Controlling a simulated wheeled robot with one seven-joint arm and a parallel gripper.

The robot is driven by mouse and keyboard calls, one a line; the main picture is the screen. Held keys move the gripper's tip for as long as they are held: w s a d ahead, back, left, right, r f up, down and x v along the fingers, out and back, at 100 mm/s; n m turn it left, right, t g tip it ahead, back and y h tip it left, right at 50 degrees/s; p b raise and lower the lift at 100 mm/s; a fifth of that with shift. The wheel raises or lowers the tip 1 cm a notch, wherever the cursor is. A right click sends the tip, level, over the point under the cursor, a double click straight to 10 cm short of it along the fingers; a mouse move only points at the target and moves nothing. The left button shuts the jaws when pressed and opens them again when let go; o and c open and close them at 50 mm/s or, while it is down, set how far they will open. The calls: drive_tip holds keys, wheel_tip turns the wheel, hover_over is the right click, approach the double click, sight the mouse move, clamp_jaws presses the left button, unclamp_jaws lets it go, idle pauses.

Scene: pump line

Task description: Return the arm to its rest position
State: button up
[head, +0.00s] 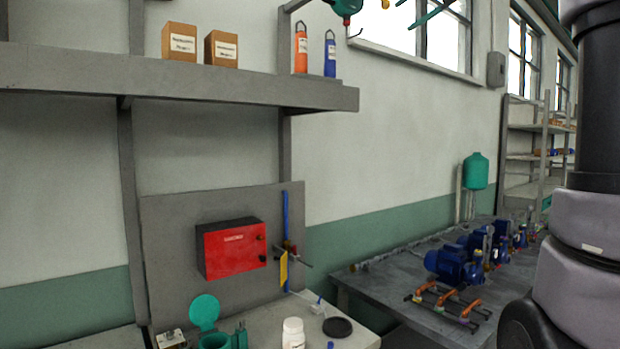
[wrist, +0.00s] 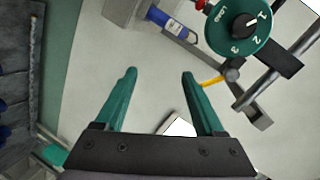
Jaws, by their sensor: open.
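My gripper (wrist: 158,74) shows in the wrist view with its two green fingers spread wide and nothing between them. A pale wall and floor-like surface lies behind the fingers. A blue bottle (wrist: 170,22) is left of the dial.
A grey shelf (head: 180,78) holds boxes and an orange bottle (head: 300,52). A red box (head: 232,248) hangs on a panel. A white jar (head: 293,333) stands on the bench below. Blue pumps (head: 452,266) stand on the right table.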

drive_tip(key=s+f+g+h, duration=0.1)
drive_tip(key=s+f+h, duration=0.1)
drive_tip(key=s+f, duration=0.6)
drive_tip(key=s+a+f+n+g+h, duration=0.1)
drive_tip(key=s+f, duration=0.7)
drive_tip(key=f, duration=1.2)
drive_tip(key=s+a+f+g+h, duration=0.1)
drive_tip(key=s+f+g+h, duration=0.1)
drive_tip(key=s+f, duration=0.6)
wheel_tip(320, 180, down, 6)
drive_tip(key=shift+s+r+h, duration=0.1)
drive_tip(key=shift+s+h, duration=0.3)
drive_tip(key=shift+h, duration=0.4)
